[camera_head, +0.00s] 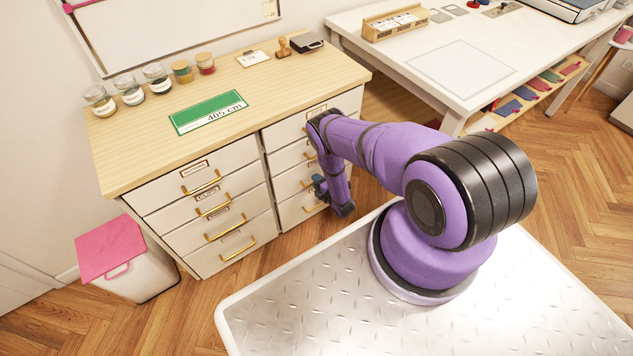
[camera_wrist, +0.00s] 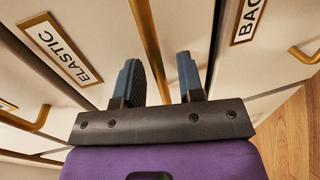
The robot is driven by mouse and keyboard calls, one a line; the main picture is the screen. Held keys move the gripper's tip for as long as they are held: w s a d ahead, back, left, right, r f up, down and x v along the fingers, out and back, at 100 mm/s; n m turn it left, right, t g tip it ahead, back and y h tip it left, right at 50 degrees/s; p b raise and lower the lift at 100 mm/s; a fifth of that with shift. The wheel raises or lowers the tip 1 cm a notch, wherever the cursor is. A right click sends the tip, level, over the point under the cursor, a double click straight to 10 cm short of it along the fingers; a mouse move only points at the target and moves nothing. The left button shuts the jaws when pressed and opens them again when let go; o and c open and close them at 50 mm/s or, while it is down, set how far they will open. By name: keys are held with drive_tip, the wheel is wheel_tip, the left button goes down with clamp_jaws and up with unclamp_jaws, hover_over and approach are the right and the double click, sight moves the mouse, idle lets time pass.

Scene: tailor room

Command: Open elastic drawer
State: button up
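The elastic drawer front (camera_wrist: 110,28), with its "ELASTIC" label (camera_wrist: 62,48), fills the left and middle of the wrist view. It looks closed. Its long gold handle (camera_wrist: 150,42) passes between the two blue fingers of my gripper (camera_wrist: 160,78). The fingers are apart, one on each side of the bar, with gaps to it. I cannot tell how deep the bar sits between them. In the head view my gripper (camera_head: 319,188) is low at the right drawer column of the wooden-topped cabinet (camera_head: 140,155), and my arm hides part of that column.
A white table (camera_head: 460,88) stands beside the cabinet. A pink-lidded bin (camera_head: 110,248) stands at its left.

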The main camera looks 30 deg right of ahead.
drive_tip(key=shift+w+f, duration=0.1)
drive_tip(key=shift+w, duration=0.25)
drive_tip(key=shift+c, duration=0.4)
clamp_jaws()
drive_tip(key=shift+s, duration=0.2)
